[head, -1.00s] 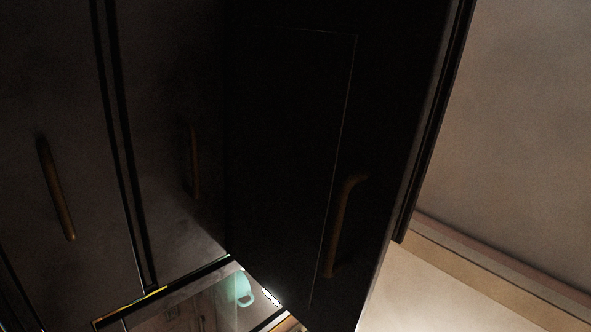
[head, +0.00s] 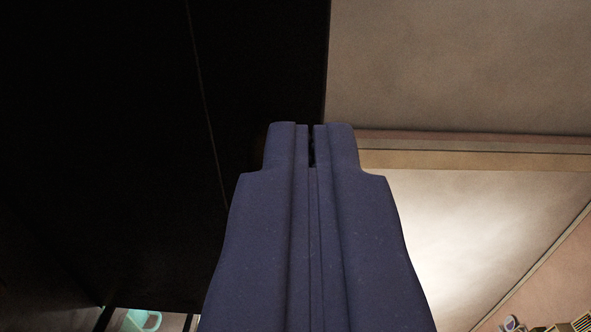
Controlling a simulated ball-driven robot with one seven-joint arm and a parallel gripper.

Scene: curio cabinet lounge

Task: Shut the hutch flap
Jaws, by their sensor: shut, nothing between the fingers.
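The hutch flap (head: 265,65) is a very dark panel. It fills the upper left of the head view, and its straight edge runs down near the middle. It stands swung out from the cabinet. A thin pale line runs down its face. My blue gripper (head: 311,130) is shut and empty, with its fingertips in front of the flap's lower edge area. Whether the tips touch the flap I cannot tell. The flap's curved handle is mostly or wholly hidden behind my gripper.
A mint-green mug (head: 142,320) shows at the bottom left by the dark cabinet. A plain wall surface (head: 460,65) with a pale trim band lies to the right, apparently free. Small objects (head: 512,323) show at the bottom right corner.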

